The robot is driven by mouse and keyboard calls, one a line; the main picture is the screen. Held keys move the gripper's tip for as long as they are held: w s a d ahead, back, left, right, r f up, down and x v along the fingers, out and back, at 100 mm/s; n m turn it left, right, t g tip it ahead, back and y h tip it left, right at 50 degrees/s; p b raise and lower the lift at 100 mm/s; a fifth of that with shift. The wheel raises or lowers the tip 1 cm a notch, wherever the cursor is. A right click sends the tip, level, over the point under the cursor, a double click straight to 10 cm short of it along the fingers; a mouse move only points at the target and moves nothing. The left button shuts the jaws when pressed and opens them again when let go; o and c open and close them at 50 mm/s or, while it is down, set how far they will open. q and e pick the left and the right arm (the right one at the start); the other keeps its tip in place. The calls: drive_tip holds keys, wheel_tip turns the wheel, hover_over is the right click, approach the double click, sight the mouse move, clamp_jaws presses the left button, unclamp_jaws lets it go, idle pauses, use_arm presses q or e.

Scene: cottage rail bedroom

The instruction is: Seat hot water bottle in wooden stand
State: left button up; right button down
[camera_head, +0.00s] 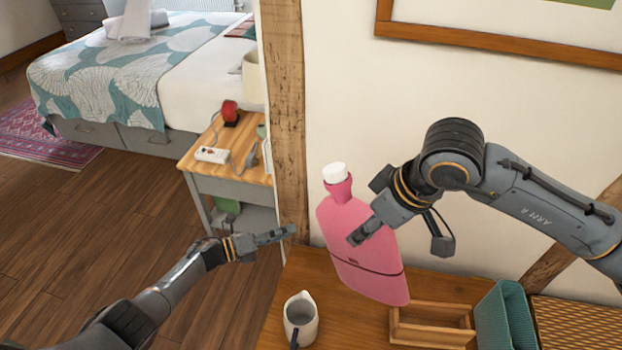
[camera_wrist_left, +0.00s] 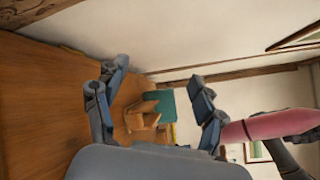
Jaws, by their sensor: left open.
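The pink hot water bottle (camera_head: 362,262), with a white cap, is tilted above the table in the head view. It also shows at the right edge of the left wrist view (camera_wrist_left: 275,125). My right gripper (camera_head: 360,236) overlaps its front face and appears shut on it; any finger behind is hidden. The wooden stand (camera_head: 432,334) is an open box on the table, just right of the bottle's lower end. It also shows between my left fingers in the wrist view (camera_wrist_left: 141,117). My left gripper (camera_head: 290,232) is open and empty, left of the bottle.
A white pitcher (camera_head: 301,318) stands on the wooden table (camera_head: 345,322), left of the stand. A teal box (camera_head: 505,318) and a woven-topped item (camera_head: 575,323) are close on the stand's right. A wooden post (camera_head: 284,110) and wall rise behind. A nightstand (camera_head: 225,180) stands beyond.

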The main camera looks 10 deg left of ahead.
use_arm(q)
drive_tip(key=d+r+m+g+h, duration=0.2)
drive_tip(key=d+r+m+g, duration=0.15)
drive_tip(key=r+m, duration=0.35)
drive_tip(key=d+r+m+g+h, duration=0.25)
drive_tip(key=r+m+g, duration=0.25)
drive_tip(key=r, duration=0.3)
drive_tip(key=s+d+r+m+g+y, duration=0.2)
drive_tip(key=s+r+m+g+y, duration=0.2)
drive_tip(key=r+m, duration=0.25)
drive_tip(key=s+d+r+m+g+y, duration=0.1)
drive_tip(key=s+r+m+g+y, duration=0.2)
drive_tip(key=r+m+g, duration=0.3)
drive_tip(key=s+d+f+t, duration=0.1)
drive_tip(key=s+d+f, duration=0.3)
drive_tip(key=d, duration=0.5)
drive_tip(key=shift+s+m, duration=0.45)
drive_tip(key=shift+s, duration=0.55)
drive_tip(key=shift+d, duration=0.1)
drive_tip(key=c, duration=1.4)
drive_tip(key=o, duration=1.4)
drive_tip(key=shift+t, duration=0.25)
